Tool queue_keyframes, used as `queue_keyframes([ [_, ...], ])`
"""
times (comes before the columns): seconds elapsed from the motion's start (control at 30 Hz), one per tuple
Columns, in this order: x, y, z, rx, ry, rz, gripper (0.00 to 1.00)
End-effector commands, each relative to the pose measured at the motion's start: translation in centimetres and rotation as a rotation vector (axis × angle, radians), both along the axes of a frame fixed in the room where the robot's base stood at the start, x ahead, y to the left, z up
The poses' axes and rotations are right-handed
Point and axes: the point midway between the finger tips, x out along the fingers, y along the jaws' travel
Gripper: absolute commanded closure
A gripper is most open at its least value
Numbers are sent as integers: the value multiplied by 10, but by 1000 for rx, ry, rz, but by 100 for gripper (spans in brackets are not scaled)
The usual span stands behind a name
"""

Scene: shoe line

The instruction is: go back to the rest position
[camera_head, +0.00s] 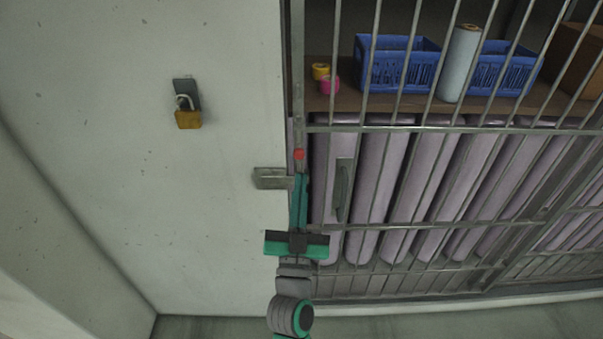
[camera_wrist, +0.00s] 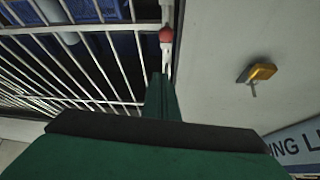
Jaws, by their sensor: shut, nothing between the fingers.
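My gripper (camera_head: 301,176) is shut and empty, its green fingers together. In the head view it points up along the edge between the white wall and the barred gate (camera_head: 415,128). Its tips are just below a small red knob (camera_head: 299,154) on the gate's edge post. I cannot tell whether they touch it. In the wrist view the gripper (camera_wrist: 161,78) points at the same red knob (camera_wrist: 166,35), with a gap in the picture. A metal latch plate (camera_head: 270,178) sits on the wall left of the fingers.
A brass padlock (camera_head: 188,118) hangs on a hasp on the wall. The gate has a handle (camera_head: 343,190). Behind the bars are lilac rolls (camera_head: 427,185), blue crates (camera_head: 396,65), a pale roll (camera_head: 458,62) and tape rolls (camera_head: 329,85). The wall at left is otherwise bare.

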Motion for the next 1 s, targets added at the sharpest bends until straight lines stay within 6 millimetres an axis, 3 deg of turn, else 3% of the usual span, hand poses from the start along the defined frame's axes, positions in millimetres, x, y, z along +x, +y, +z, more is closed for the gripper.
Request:
queue_keyframes([
  [0.73,-8,1,-6,-3,3,1,100],
  [0.87,-17,3,-27,-18,39,9,100],
  [1.0,-39,8,-72,-52,118,29,100],
])
